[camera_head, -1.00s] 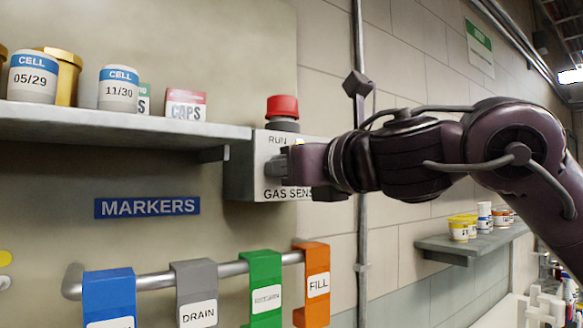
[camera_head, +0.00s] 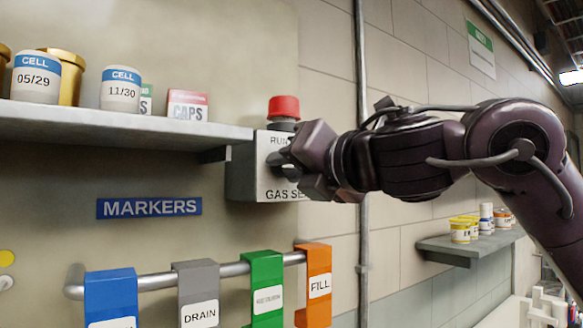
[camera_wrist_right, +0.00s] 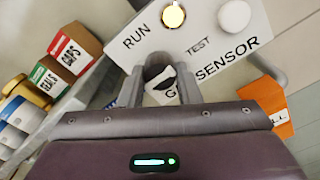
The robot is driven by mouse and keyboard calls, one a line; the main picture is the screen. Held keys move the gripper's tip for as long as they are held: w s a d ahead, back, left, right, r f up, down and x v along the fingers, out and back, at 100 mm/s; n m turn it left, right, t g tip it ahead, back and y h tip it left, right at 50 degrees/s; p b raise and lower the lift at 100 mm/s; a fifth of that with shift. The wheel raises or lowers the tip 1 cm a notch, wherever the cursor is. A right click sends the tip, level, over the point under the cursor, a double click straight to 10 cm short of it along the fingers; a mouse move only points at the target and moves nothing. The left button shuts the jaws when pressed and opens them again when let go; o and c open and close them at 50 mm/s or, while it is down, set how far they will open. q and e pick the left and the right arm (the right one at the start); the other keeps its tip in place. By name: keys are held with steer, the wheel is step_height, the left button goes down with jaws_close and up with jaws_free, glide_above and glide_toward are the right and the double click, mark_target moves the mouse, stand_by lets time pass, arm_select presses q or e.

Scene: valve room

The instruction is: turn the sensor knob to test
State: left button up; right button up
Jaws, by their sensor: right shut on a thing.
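The gas sensor box (camera_head: 247,168) is a grey box with a white front, on the wall at the right end of the shelf. A yellow lamp (camera_wrist_right: 172,15) glows by RUN and a white one (camera_wrist_right: 235,15) is unlit. My right gripper (camera_head: 287,162) is at the box front, rolled at a slant. Its fingers (camera_wrist_right: 160,90) are shut on the dark sensor knob (camera_wrist_right: 158,72), which they partly hide. I cannot tell which word the knob points to. My left gripper is not in view.
A red button (camera_head: 283,106) sits on top of the box. A shelf (camera_head: 120,124) with jars and cartons runs left of it. Below, colored tags hang on a rail (camera_head: 232,269). A vertical pipe (camera_head: 363,230) stands behind my right arm.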

steer(key=shift+r, duration=0.1)
stand_by(0.3)
steer(key=o, duration=1)
steer(key=b+v, duration=0.2)
steer(key=v, duration=0.6)
steer(key=shift+w+b, duration=0.1)
steer(key=shift+b, duration=0.3)
